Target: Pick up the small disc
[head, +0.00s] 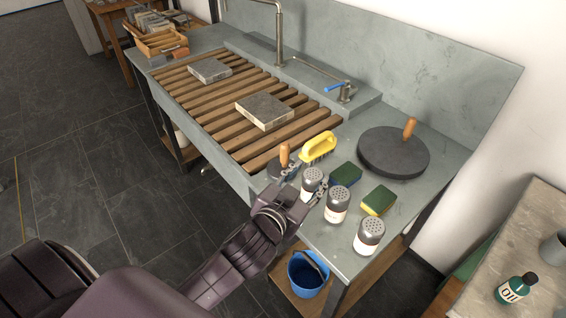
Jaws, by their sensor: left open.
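The small disc (274,169) is dark, with an upright wooden handle, and sits near the front edge of the grey sink counter. Part of it is hidden by my left gripper (308,174). The gripper is open, its fingers just right of the small disc. A shaker with a perforated metal lid (312,182) shows between the fingers; I cannot tell whether they touch it. A much larger dark disc (385,157) with a wooden handle lies farther back on the right. My right gripper is not in view.
Two more shakers (337,205) (369,237), two green-yellow sponges (345,176) (378,200) and a yellow brush (318,147) crowd the gripper. A slatted wooden rack (218,105) holds two stone blocks (265,111) (210,70). A blue bucket (307,275) stands below.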

